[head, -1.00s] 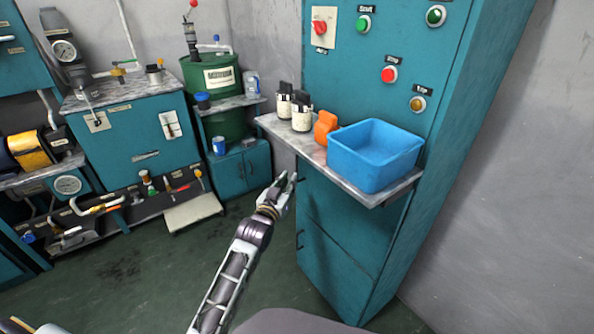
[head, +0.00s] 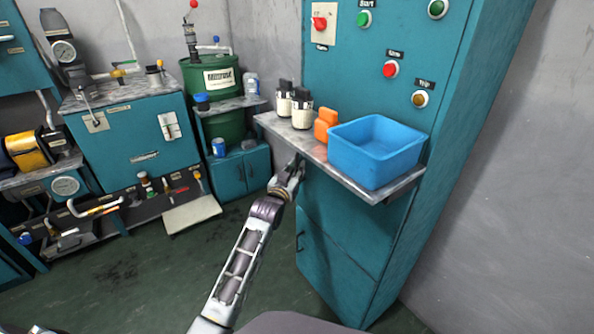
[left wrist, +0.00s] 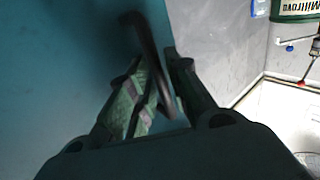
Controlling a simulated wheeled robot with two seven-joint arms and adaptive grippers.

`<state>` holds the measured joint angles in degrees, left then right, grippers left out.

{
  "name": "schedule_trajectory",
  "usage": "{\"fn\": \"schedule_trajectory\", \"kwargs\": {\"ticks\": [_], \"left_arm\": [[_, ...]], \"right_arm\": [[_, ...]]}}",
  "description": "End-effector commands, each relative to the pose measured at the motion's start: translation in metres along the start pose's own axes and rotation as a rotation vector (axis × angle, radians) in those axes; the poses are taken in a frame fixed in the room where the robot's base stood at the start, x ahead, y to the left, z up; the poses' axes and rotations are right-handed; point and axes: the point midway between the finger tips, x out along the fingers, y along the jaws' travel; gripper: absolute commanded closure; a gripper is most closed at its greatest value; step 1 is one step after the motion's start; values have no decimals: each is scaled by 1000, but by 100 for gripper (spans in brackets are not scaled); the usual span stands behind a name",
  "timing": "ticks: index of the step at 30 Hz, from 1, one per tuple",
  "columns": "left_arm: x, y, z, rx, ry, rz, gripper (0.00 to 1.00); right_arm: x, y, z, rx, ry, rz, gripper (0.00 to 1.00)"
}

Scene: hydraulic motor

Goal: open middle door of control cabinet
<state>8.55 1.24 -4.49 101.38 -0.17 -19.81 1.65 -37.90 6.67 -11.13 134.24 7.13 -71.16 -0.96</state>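The teal control cabinet (head: 455,130) stands at the right in the head view. Its middle door (head: 345,217) is below the shelf and looks closed. My left gripper (head: 298,166) is at the door's upper left edge, just under the shelf, and hides the handle in the head view. In the left wrist view the dark bar handle (left wrist: 147,42) runs down between the two fingers of my left gripper (left wrist: 165,82). The fingers are close together around the bar and look shut on it. The teal door face fills the left of that view. My right gripper is not in view.
The cabinet's shelf (head: 352,184) juts out above the door. It bears a blue bin (head: 375,150), an orange item (head: 325,124) and two small bottles. The lower door (head: 332,275) is closed. A green drum (head: 212,75) and workbench (head: 140,130) stand left. The floor before the cabinet is clear.

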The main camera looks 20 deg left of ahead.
Motion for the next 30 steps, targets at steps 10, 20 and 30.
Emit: {"fn": "schedule_trajectory", "kwargs": {"ticks": [10, 20, 30], "left_arm": [[9, 0, 0, 0, 0, 0, 81], [8, 0, 0, 0, 0, 0, 96], [8, 0, 0, 0, 0, 0, 100]], "right_arm": [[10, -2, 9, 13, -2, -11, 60], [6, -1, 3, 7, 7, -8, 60], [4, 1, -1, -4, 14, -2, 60]]}}
